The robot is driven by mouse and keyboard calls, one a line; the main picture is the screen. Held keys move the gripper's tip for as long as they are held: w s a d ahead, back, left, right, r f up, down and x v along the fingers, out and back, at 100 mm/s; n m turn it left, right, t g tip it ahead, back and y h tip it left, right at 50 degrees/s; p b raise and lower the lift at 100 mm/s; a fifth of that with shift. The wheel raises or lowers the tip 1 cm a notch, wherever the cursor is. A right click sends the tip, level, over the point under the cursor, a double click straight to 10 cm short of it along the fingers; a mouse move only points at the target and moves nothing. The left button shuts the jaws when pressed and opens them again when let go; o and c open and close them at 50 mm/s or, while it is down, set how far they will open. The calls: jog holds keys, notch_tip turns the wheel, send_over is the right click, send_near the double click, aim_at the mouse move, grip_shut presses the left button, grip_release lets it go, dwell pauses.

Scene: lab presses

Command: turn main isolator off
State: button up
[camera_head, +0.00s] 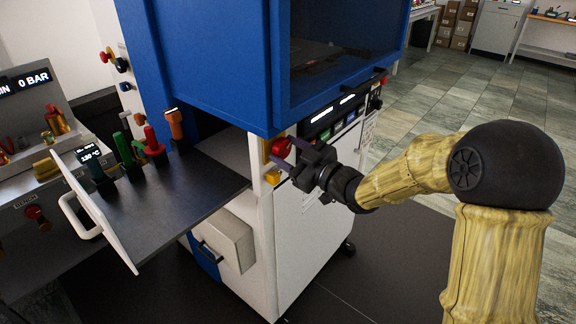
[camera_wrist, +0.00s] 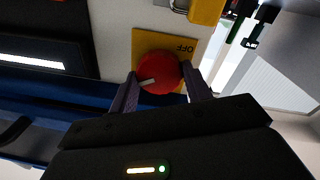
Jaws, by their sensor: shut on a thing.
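The main isolator is a round red knob (camera_wrist: 158,72) on a yellow plate (camera_wrist: 146,41) with the word OFF on it. A white pointer line shows on the knob in the wrist view. In the head view the red knob (camera_head: 281,146) sits on the front edge of the blue and white press. My gripper (camera_head: 289,152) reaches it from the right. In the wrist view my gripper's purple fingers (camera_wrist: 160,88) are on either side of the knob, shut on it. The lower edge of the knob is close to the gripper body.
A yellow padlock-like part (camera_wrist: 207,10) is beside the plate; it shows below the knob in the head view (camera_head: 272,177). An open drawer (camera_head: 185,185) with several coloured handles juts out to the left. Displays and buttons (camera_head: 338,118) line the panel. Floor to the right is clear.

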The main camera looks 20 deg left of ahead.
jog(key=n+b, duration=0.4)
jog(key=b, duration=0.1)
jog(key=shift+f, duration=0.35)
jog(key=n+b, duration=0.3)
jog(key=b, duration=0.1)
jog(key=shift+n+y+b, duration=0.3)
jog(key=shift+n, duration=0.1)
jog(key=n+b, duration=0.3)
jog(key=shift+g, duration=0.3)
jog(key=shift+r+n+b, duration=0.15)
jog(key=shift+n+b, duration=0.65)
jog(key=o, duration=1)
jog(key=shift+r, duration=0.1)
jog(key=shift+c, duration=0.2)
